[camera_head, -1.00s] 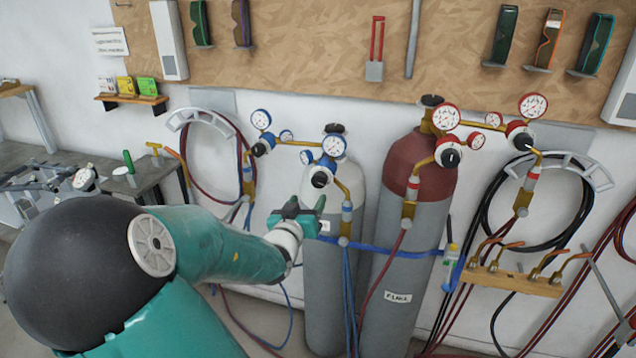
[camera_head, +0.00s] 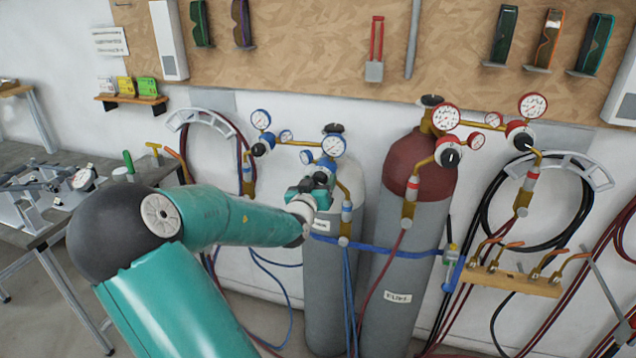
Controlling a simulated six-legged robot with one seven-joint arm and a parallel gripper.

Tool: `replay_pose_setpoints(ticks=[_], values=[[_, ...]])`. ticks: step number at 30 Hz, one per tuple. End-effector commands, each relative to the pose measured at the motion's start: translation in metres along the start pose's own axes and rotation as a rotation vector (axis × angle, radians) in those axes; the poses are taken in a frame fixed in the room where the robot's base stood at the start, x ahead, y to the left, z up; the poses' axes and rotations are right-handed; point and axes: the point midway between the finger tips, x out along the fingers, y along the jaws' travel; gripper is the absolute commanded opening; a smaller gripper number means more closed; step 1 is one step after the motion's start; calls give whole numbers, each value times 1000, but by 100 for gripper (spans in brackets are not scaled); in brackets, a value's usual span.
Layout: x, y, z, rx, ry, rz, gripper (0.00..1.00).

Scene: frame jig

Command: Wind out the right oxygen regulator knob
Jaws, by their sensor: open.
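The right oxygen regulator, with blue-rimmed gauges (camera_head: 333,146), sits at the top of the grey cylinder (camera_head: 330,270). Its black knob (camera_head: 321,178) is mostly hidden behind my gripper (camera_head: 314,183). My gripper is open and right at the knob, with its fingers around or just in front of it; I cannot tell whether they touch it. The left oxygen regulator (camera_head: 262,146), also blue, is on the wall to the left, with its own black knob. My gripper is clear of it.
A maroon-topped cylinder (camera_head: 417,165) with red-rimmed gauges (camera_head: 446,117) stands close on the right. A blue strap (camera_head: 375,249) crosses both cylinders. Hoses hang around them. A workbench (camera_head: 60,215) with a fixture is at the left.

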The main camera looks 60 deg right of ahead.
Motion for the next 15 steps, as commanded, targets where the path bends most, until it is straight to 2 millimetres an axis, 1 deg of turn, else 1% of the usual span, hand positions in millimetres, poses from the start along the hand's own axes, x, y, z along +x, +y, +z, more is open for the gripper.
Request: replay_pose_setpoints(ticks=[3, 8, 9, 10, 15], values=[[0, 0, 0, 0, 0, 0, 59], [0, 0, 0, 1, 0, 0, 28], [0, 0, 0, 1, 1, 0, 20], [0, 0, 0, 1, 1, 0, 15], [0, 0, 0, -3, 1, 0, 15]])
